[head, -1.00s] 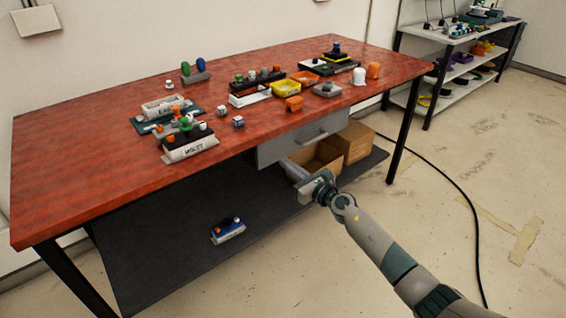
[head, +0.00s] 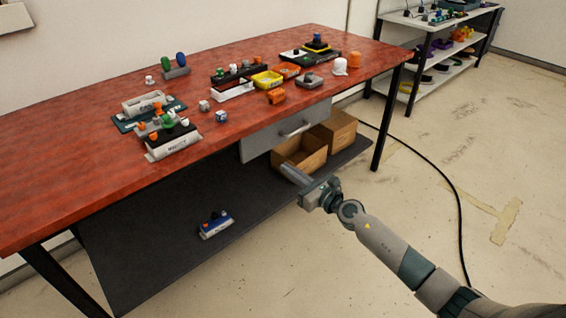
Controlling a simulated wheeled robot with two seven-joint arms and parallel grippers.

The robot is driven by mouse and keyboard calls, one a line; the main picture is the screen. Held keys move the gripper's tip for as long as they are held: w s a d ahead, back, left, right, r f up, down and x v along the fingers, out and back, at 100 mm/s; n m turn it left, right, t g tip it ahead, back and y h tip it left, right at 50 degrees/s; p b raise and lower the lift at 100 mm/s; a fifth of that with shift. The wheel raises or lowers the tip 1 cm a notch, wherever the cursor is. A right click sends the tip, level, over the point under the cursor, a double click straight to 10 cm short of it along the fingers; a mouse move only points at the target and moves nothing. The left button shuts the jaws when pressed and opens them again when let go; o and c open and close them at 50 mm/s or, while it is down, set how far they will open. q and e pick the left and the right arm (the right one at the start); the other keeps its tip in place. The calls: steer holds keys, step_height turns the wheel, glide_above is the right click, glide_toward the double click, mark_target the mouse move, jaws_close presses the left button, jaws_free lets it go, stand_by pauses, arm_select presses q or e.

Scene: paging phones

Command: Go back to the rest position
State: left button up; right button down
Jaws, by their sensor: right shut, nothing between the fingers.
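My right gripper (head: 290,172) is in front of the red table (head: 80,135), below its top and near the lower shelf's front edge. Its fingers are together with nothing visible between them. They overlap the view of an open cardboard box (head: 302,157) on the lower shelf; I cannot tell any contact. My right arm comes in from the lower right. My left gripper is not in view.
A grey drawer (head: 284,132) hangs under the tabletop, apparently closed. A blue-and-white device (head: 215,224) lies on the dark lower shelf (head: 150,235). Phones and small parts stand on the table. A black cable (head: 455,205) crosses the open floor at right.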

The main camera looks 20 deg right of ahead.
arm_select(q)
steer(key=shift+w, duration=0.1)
arm_select(e)
steer(key=s+f+m+g+h+p, duration=0.1)
steer(key=s+f+m+h, duration=0.1)
steer(key=s+f+m, duration=0.55)
steer(key=s+f+m+g+h+p, duration=0.15)
steer(key=s+f+m, duration=0.25)
steer(key=f+m, duration=0.5)
steer(key=s+f+m+g+h+p, duration=0.1)
steer(key=s+f+m+h, duration=0.2)
steer(key=s+f+m, duration=0.55)
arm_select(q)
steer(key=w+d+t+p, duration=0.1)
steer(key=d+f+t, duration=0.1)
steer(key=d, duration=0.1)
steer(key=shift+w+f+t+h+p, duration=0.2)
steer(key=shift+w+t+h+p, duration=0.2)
arm_select(e)
steer(key=s+a+f+m+g, duration=0.4)
steer(key=s+f+m, duration=0.2)
steer(key=s+f, duration=0.3)
steer(key=s+a+f+m+g, duration=0.3)
steer(key=s+f+m, duration=0.4)
steer(key=s, duration=1)
step_height(320, 180, down, 3)
steer(key=shift+a+f+g+y, duration=0.15)
steer(key=shift+a+g+y, duration=0.2)
steer(key=shift+a, duration=0.05)
